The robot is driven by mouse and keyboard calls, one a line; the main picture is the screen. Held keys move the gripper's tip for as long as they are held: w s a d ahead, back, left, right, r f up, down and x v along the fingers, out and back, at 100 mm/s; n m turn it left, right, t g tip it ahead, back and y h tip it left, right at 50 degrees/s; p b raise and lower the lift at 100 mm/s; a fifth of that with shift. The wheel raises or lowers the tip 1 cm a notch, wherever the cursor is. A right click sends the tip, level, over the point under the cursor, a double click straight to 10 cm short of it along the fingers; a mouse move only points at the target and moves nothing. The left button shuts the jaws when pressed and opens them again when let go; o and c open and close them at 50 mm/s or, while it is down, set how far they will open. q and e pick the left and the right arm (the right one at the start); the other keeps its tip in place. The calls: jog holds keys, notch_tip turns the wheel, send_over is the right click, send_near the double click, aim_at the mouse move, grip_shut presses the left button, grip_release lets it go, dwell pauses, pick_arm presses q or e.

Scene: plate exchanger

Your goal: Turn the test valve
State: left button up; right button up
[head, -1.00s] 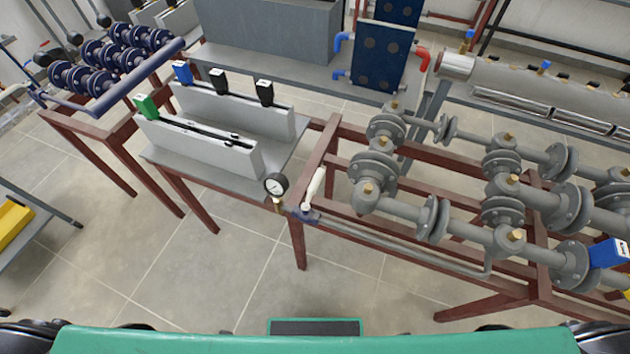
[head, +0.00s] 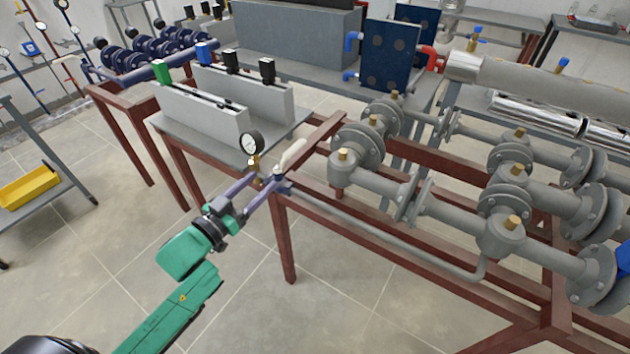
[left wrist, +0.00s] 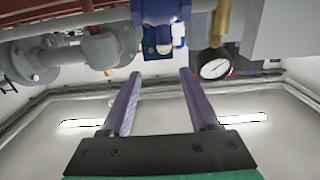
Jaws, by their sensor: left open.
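The test valve has a white lever handle (head: 292,155) and a small blue body (head: 283,186) at the near left corner of the red pipe frame. A round pressure gauge (head: 250,143) on a brass fitting stands just left of it. My left gripper (head: 268,181) is open, its two purple fingers reaching up to the valve from the lower left. In the left wrist view the blue valve body (left wrist: 160,12) lies beyond the open fingers (left wrist: 159,75), with nothing seen between them. The gauge (left wrist: 215,66) hangs inverted at right. Contact cannot be told. My right gripper is out of view.
Grey flanged pipes with brass caps (head: 415,195) fill the red frame (head: 460,256) at right. White panels with coloured valve handles (head: 203,118) stand on the table behind the gauge. A yellow bin (head: 28,188) is at far left. The floor around my left arm is clear.

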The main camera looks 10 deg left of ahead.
aim_at(286, 155)
pick_arm(q)
jog(key=x, duration=0.3)
jog(key=a+x, duration=0.1)
jog(key=x, duration=0.2)
jog(key=shift+w+a+r, duration=0.1)
jog(key=shift+w+r, duration=0.05)
jog(key=shift+w, duration=0.1)
jog(key=x, duration=0.8)
jog(key=shift+w+d, duration=0.3)
grip_shut()
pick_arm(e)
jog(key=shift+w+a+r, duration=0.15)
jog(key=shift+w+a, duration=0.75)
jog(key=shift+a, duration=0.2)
